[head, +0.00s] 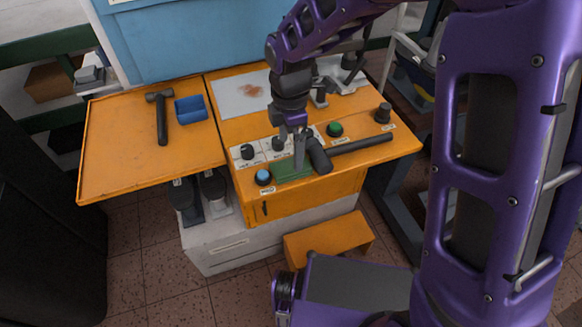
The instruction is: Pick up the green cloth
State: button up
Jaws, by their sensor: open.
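The green cloth (284,172) lies flat on the orange machine's control panel, near its front edge. It is a small dark green patch between a blue knob and the black handle. My gripper (299,160) points down over the cloth's right part, with its fingers very close to it. Whether the fingers touch the cloth cannot be told. The gripper is open, and its fingers and the arm hide a part of the panel behind them.
A blue knob (263,177) is left of the cloth. A black-handled bar (355,144) lies just right of my gripper. A green button (334,129) and a black knob (383,112) are farther right. A hammer (161,115) and blue tray (191,109) rest on the left leaf (120,150).

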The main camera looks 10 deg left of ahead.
aim_at(291, 165)
jog(key=shift+f+b, duration=0.3)
jog(key=shift+f, duration=2.45)
jog(key=c, duration=1.2)
notch_tip(291, 165, up, 10)
jog(key=shift+r+p, duration=0.1)
jog(key=shift+p, duration=0.55)
jog(key=shift+c, duration=0.2)
jog(key=o, duration=0.8)
jog(key=c, duration=0.6)
jog(key=shift+c, duration=0.2)
